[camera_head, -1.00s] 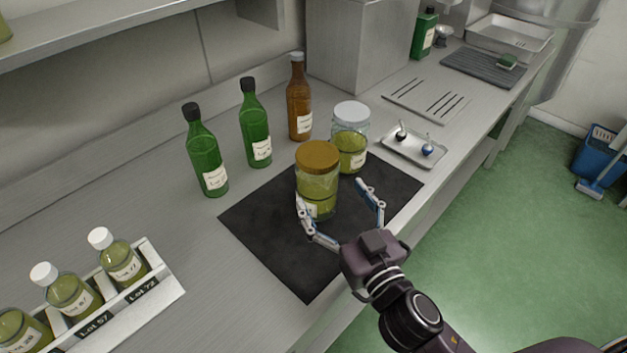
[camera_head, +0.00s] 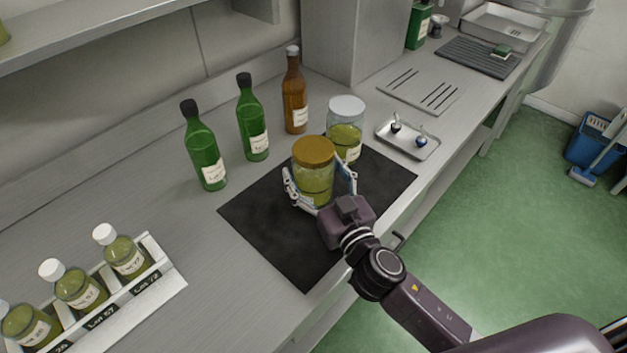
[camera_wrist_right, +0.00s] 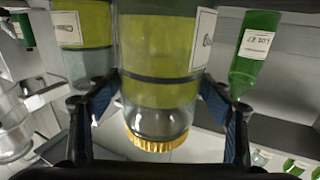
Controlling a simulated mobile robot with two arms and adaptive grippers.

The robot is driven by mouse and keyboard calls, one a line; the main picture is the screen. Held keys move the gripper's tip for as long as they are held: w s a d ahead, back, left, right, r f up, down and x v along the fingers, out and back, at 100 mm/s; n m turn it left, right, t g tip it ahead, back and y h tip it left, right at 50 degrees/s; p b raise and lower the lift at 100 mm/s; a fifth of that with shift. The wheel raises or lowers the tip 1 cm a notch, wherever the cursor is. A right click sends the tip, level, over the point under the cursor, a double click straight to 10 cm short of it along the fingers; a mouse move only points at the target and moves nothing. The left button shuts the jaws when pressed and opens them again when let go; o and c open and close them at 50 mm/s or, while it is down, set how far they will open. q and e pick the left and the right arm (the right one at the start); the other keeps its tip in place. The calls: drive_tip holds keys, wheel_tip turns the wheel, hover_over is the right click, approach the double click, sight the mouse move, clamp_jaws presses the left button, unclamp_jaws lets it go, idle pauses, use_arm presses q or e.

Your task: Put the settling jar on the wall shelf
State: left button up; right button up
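A glass jar with a gold lid (camera_head: 314,180), holding yellow-green liquid, stands upright on the black mat (camera_head: 262,225). My right gripper (camera_head: 320,178) is around this jar, one finger on each side. The fingers look spread wider than the jar; contact is not clear. In the right wrist view the jar (camera_wrist_right: 160,60) appears upside down between the fingers (camera_wrist_right: 160,85). A similar jar with a pale lid (camera_head: 346,128) stands just behind it. The wall shelf (camera_head: 110,28) runs along the upper left; little of its top shows. My left gripper is not in view.
Two green bottles (camera_head: 205,155) (camera_head: 252,125) and a brown bottle (camera_head: 295,95) stand behind the mat. A white rack (camera_head: 150,295) of small bottles is at lower left. A metal tray (camera_head: 408,142) with small items lies right of the jars. A steel box (camera_head: 345,40) stands behind.

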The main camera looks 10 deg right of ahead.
drive_tip(key=c, duration=1.8)
drive_tip(key=shift+r, duration=0.2)
drive_tip(key=shift+r, duration=0.1)
